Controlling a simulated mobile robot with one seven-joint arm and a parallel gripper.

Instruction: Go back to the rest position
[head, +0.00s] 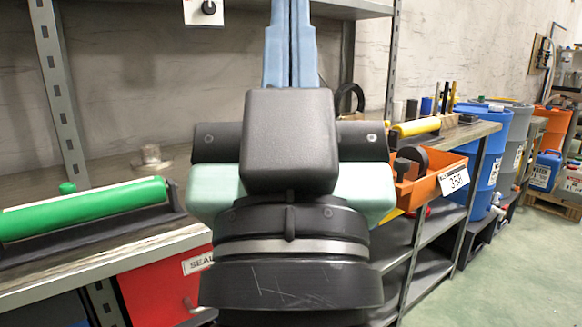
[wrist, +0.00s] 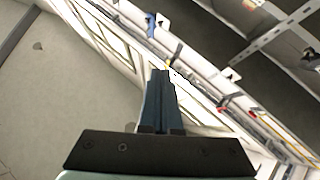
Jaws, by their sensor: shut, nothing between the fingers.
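My gripper (head: 291,8) points straight up in front of me in the head view, with its fingertips near or past the top edge. Its two long blue fingers lie side by side, shut and empty. In the wrist view the fingers (wrist: 160,76) also show together, with nothing between them. My dark wrist and arm links fill the middle of the head view and hide part of the bench behind. The gripper appears to touch nothing.
A workbench (head: 100,270) runs behind my arm, with a green cylinder (head: 85,208) in a dark holder at left. A yellow cylinder (head: 416,127) and an orange bin (head: 430,180) stand at right. Shelf posts (head: 58,90) rise behind. Blue drums (head: 488,150) stand farther right; the floor (head: 510,270) is clear.

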